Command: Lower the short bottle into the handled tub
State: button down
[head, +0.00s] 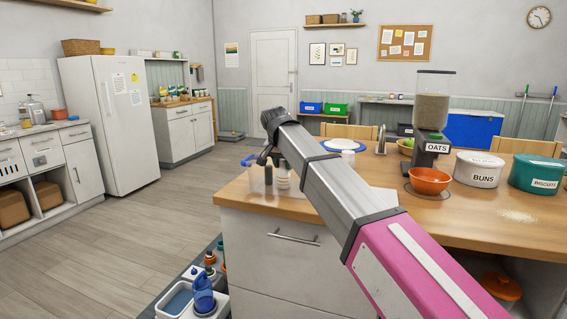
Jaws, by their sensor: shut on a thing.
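My gripper (266,157) is at the left end of the wooden counter, pointing down, partly hidden behind my own arm. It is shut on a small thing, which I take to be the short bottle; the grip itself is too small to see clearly. A pale bottle shape with darker bands (283,180) shows under the gripper, within or just behind the tub; I cannot tell which.
A low tray with bottles and a blue jug (203,293) is on the floor.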

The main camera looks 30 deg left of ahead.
jog(key=c, duration=0.6)
grip_release()
jog(key=v, duration=1)
jog(key=shift+s+r, duration=0.2)
jog(key=shift+r, duration=0.15)
